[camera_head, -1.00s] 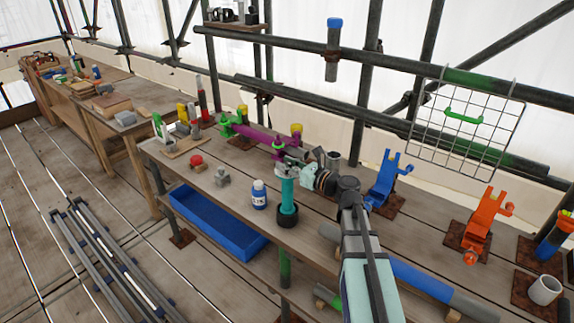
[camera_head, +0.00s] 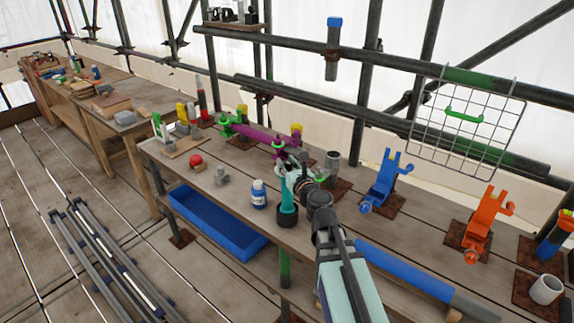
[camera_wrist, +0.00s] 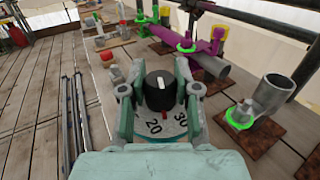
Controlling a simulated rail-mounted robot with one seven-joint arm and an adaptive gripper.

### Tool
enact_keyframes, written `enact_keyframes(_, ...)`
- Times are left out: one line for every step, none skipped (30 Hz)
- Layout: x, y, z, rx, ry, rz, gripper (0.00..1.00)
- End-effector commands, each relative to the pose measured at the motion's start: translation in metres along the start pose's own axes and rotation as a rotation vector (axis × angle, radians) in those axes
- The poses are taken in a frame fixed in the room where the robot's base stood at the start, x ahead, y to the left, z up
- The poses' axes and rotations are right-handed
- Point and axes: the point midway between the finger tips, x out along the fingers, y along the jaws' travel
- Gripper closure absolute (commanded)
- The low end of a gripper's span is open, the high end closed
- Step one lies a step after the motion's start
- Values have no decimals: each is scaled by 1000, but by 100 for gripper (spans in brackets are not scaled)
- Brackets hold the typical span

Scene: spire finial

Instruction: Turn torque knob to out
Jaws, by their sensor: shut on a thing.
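The torque knob (camera_wrist: 160,92) is black with a white pointer line that runs nearly straight up in the wrist view. In the head view my gripper (camera_head: 290,176) is at the top of the upright teal tool (camera_head: 288,197) on the bench and hides the knob. No "out" label is readable.
A blue stand (camera_head: 386,182) and an orange stand (camera_head: 481,222) are to the right. A blue bin (camera_head: 215,226) is below the bench.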

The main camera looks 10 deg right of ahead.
Motion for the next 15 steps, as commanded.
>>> enact_keyframes(0,2,0,1,-1,-29,100)
enact_keyframes(0,2,0,1,-1,-49,100)
enact_keyframes(0,2,0,1,-1,-75,100)
enact_keyframes(0,2,0,1,-1,-93,100)
enact_keyframes(0,2,0,1,-1,-111,100)
enact_keyframes(0,2,0,1,-1,-134,100)
enact_keyframes(0,2,0,1,-1,-151,100)
enact_keyframes(0,1,0,0,-1,-168,100)
enact_keyframes(1,1,0,1,-1,-191,100)
enact_keyframes(1,1,0,2,-1,-207,100)
enact_keyframes(1,1,0,2,0,-223,100)
enact_keyframes(1,1,0,1,0,-245,100)
enact_keyframes(1,1,0,1,0,-263,100)
enact_keyframes(1,1,0,1,0,-281,100)
enact_keyframes(1,1,0,1,0,-304,100)
